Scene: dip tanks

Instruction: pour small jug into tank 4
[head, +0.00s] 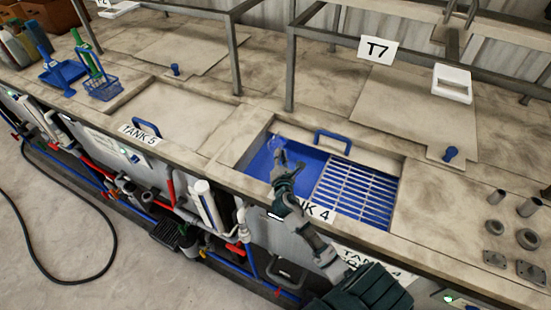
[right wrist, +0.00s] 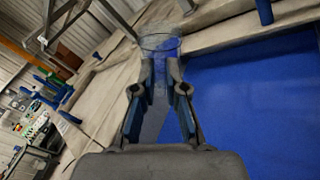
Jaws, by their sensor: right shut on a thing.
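Tank 4 (head: 258,158) is open in the head view, with blue liquid in its left part and a pale slatted grate (head: 355,190) over its right part. Its label (head: 318,212) is partly hidden by my right arm. My right gripper (head: 285,163) is over the tank's left part, shut on the small jug. The small jug is clear and hard to make out in the head view; in the right wrist view the jug (right wrist: 160,43) shows its round rim beyond the fingertips (right wrist: 160,70). I cannot tell its contents or exact tilt. My left gripper is not in view.
A blue handle (head: 332,137) stands at tank 4's back edge. Closed tank 5 (head: 170,115) is to the left. Metal frame posts (head: 291,75) rise behind. Blue baskets (head: 100,87) stand at far left; metal fittings (head: 528,238) are at right.

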